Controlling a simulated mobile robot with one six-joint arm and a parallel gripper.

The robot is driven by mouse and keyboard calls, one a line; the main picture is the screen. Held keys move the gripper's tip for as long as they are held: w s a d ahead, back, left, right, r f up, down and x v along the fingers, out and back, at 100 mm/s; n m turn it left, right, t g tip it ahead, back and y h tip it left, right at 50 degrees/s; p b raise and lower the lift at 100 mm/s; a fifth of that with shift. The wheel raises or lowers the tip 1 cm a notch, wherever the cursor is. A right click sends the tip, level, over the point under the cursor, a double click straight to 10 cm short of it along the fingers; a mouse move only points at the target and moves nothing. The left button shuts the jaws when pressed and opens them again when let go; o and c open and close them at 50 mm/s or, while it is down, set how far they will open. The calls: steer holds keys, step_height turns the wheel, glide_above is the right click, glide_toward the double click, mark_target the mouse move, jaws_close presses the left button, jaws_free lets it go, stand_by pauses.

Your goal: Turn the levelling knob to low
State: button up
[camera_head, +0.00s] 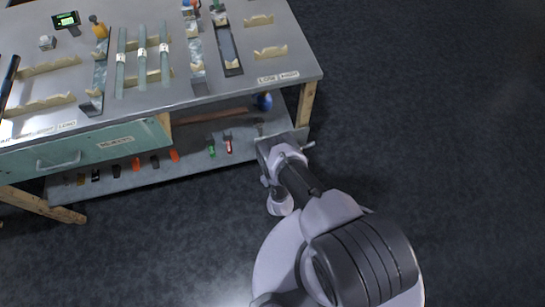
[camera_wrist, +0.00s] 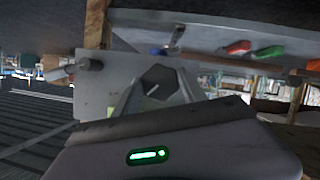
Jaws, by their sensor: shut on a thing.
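The levelling knob (camera_wrist: 157,84) is a dark, faceted knob with a white pointer mark, on a grey plate (camera_wrist: 92,100) in the wrist view. The mark slants up to the right in that view. My gripper (camera_wrist: 158,95) is shut on the knob, with its grey fingers on either side of it. The gripper body hides the lower part of the plate. In the head view my gripper (camera_head: 272,150) is at the bench's front right corner, by the lower shelf, and the knob is hidden there. I cannot read any low or high marking by the knob.
The lower shelf (camera_head: 130,180) holds red and green-handled tools. A bench leg (camera_head: 306,103) stands close to my gripper. The floor to the right is clear.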

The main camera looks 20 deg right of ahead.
steer(key=shift+w+a+n+h+b, duration=0.1)
steer(key=shift+n+h+b, duration=0.25)
steer(key=shift+n, duration=0.35)
steer(key=shift+r, duration=0.1)
steer(key=o, duration=1.3)
steer(key=shift+o, duration=0.2)
